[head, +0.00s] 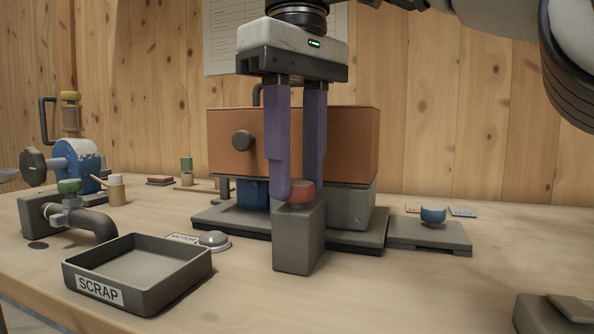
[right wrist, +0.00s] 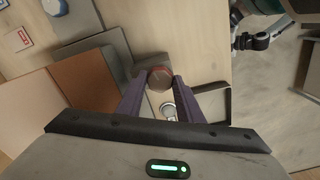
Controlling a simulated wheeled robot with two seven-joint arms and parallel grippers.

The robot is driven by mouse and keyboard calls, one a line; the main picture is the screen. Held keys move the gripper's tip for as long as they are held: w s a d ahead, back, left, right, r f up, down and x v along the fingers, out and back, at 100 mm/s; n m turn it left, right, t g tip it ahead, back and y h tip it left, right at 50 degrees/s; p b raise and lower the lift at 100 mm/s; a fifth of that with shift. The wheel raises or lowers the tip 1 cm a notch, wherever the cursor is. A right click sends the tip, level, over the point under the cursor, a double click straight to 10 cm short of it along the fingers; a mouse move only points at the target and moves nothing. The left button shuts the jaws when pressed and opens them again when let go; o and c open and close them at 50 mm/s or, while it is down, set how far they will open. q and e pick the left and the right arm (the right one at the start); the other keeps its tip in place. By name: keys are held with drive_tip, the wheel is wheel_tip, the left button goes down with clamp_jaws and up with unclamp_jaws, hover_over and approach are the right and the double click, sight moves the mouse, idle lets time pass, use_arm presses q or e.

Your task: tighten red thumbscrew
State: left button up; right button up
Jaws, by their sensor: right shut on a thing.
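The red thumbscrew (head: 301,192) sits on top of a grey block (head: 298,238) in front of the orange-brown mixer box. My right gripper (head: 299,190) comes down from above, and its two purple fingers are shut on the thumbscrew. In the right wrist view the reddish thumbscrew (right wrist: 159,78) lies between the fingertips of the right gripper (right wrist: 159,82). The fingers partly hide the thumbscrew in the head view. My left gripper is not in view.
The mixer box (head: 350,140) stands behind on a grey base. A SCRAP tray (head: 140,270) and a silver MOTOR button (head: 214,239) are to the left. A grey plate with a blue knob (head: 432,215) is to the right. The front right table is mostly clear.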

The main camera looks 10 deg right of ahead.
sight(297, 182)
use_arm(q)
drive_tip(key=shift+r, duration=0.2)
use_arm(e)
drive_tip(key=o, duration=1.1)
drive_tip(key=shift+c, duration=0.2)
drive_tip(key=shift+r, duration=0.2)
wheel_tip(297, 182, up, 5)
drive_tip(key=p, duration=0.5)
drive_tip(key=shift+p, duration=0.3)
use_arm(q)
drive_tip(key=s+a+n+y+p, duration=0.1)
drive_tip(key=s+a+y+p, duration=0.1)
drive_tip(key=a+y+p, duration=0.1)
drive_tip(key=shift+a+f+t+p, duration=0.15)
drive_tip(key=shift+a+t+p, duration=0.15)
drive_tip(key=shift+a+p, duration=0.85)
use_arm(e)
drive_tip(key=shift+r+b, duration=0.3)
drive_tip(key=shift+r, duration=2.15)
